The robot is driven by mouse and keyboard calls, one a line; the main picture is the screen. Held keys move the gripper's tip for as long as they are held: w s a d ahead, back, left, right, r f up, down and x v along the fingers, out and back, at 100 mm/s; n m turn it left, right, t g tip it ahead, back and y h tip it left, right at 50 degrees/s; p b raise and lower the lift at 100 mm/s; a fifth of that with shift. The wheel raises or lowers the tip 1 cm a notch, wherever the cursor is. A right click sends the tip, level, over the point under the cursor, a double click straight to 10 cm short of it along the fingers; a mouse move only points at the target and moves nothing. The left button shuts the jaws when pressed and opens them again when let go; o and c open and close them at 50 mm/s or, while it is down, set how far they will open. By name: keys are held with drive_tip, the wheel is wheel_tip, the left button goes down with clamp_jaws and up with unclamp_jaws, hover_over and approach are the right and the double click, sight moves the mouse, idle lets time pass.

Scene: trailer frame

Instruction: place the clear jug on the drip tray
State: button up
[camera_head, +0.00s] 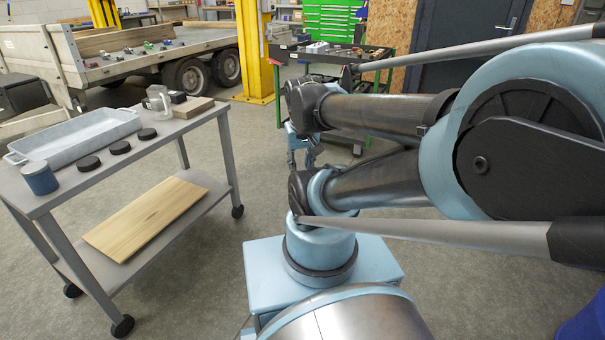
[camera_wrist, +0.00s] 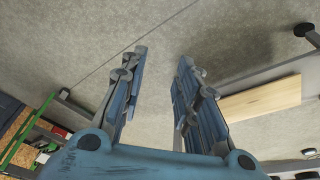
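The clear jug (camera_head: 157,99) stands upright near the far end of a grey cart's top, beside a small black object and a wooden block. A long pale grey-blue tray with end handles (camera_head: 85,146), which looks like the drip tray, lies along the back of the same top. No object shows in it. My gripper (camera_head: 301,158) hangs right of the cart, apart from the jug and tray. In the wrist view my gripper (camera_wrist: 163,55) has its two fingers spread over bare floor, with nothing between them. Neither jug nor tray can be made out there.
The cart top (camera_head: 107,178) also holds a blue cup (camera_head: 40,178), several black discs (camera_head: 120,147) and the wooden block (camera_head: 194,107). A board (camera_head: 145,217) lies on its lower shelf. A yellow post (camera_head: 252,50) and a tool cart (camera_head: 330,58) stand behind. Floor between is clear.

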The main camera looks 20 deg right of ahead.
drive_tip(key=shift+o, duration=0.5)
drive_tip(key=s, duration=0.1)
drive_tip(key=s+f, duration=0.1)
drive_tip(key=s, duration=0.1)
drive_tip(key=shift+s+g, duration=0.2)
drive_tip(key=shift+g, duration=0.2)
drive_tip(key=w+a+r+m+t+y, duration=0.2)
drive_tip(key=w+a+r+m+y, duration=0.15)
drive_tip(key=w+a, duration=0.5)
drive_tip(key=w+a+r+m+t+y, duration=0.2)
drive_tip(key=w+a+r+m+y, duration=0.15)
drive_tip(key=w+a, duration=0.45)
drive_tip(key=w+a+r+m+t+y, duration=0.2)
drive_tip(key=w+a+r+m+y, duration=0.15)
drive_tip(key=w+a, duration=0.5)
drive_tip(key=m+t+y, duration=0.1)
drive_tip(key=m+t, duration=0.5)
drive_tip(key=m, duration=1.2)
approach(166, 105)
drive_tip(key=x, duration=0.3)
drive_tip(key=r+x, duration=0.1)
drive_tip(key=x, duration=0.1)
drive_tip(key=shift+w+d, duration=0.1)
drive_tip(key=shift+w, duration=0.25)
drive_tip(key=shift+f+x, duration=0.2)
drive_tip(key=shift+x, duration=1.1)
drive_tip(key=shift+f+x, duration=0.2)
drive_tip(key=shift+x, duration=1.1)
drive_tip(key=shift+s, duration=0.15)
drive_tip(key=shift+c, duration=0.4)
